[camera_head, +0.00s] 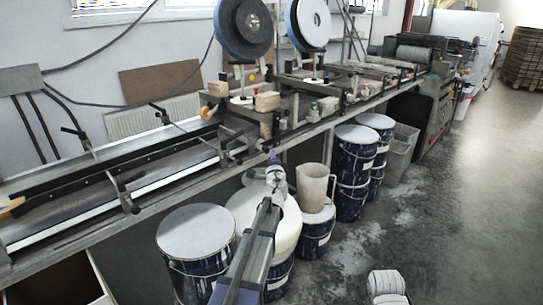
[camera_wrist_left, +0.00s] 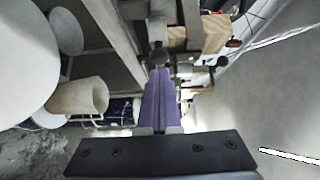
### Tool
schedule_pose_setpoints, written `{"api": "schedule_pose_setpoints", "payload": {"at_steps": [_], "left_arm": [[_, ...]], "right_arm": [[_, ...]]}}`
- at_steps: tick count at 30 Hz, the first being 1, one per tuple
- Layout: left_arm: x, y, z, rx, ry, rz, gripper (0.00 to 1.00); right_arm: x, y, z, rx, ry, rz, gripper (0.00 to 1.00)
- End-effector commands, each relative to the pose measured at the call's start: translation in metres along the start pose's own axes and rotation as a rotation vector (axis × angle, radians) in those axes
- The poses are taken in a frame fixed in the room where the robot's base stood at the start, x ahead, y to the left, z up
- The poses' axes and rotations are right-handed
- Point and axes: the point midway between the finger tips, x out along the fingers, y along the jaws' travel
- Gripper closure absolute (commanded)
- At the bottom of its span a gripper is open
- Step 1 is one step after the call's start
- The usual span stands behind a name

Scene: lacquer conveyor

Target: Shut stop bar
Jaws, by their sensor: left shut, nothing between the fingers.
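The lacquer conveyor (camera_head: 190,178) runs from the lower left to the back right. A long dark bar (camera_head: 110,171) lies along its bed at left, with small clamps and levers on it. I cannot tell for sure which part is the stop bar. My left gripper (camera_head: 273,157) is at the conveyor's front edge, near the middle of the head view. In the left wrist view its purple fingers (camera_wrist_left: 158,78) are together and empty. Their tips are close to a dark round knob (camera_wrist_left: 158,57) on a metal fitting; I cannot tell whether they touch.
Several drums stand below the conveyor, including a white-lidded one (camera_head: 196,232). A beige jug (camera_head: 314,186) stands on a drum right of my left arm and also shows in the wrist view (camera_wrist_left: 80,97). Two large discs (camera_head: 245,27) rise above the conveyor. Floor at right is clear.

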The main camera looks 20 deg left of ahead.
Motion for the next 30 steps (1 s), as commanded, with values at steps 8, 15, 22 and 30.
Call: {"api": "schedule_pose_setpoints", "payload": {"at_steps": [8,15,22,30], "left_arm": [[-0.061,-0.001,-0.01,0.0,0.008,-0.001,1.0],[-0.101,-0.001,-0.011,0.0,0.009,-0.001,1.0],[-0.116,-0.001,-0.012,0.0,0.008,-0.001,1.0],[-0.117,-0.001,-0.012,0.0,0.009,-0.001,1.0]], "right_arm": [[-0.001,0.0,0.0,0.0,0.0,0.0,0.5],[-0.001,0.0,0.0,0.0,0.0,0.0,0.5],[-0.002,0.0,0.0,0.0,0.0,0.0,0.5],[-0.002,0.0,0.0,0.0,0.0,0.0,0.5]]}}
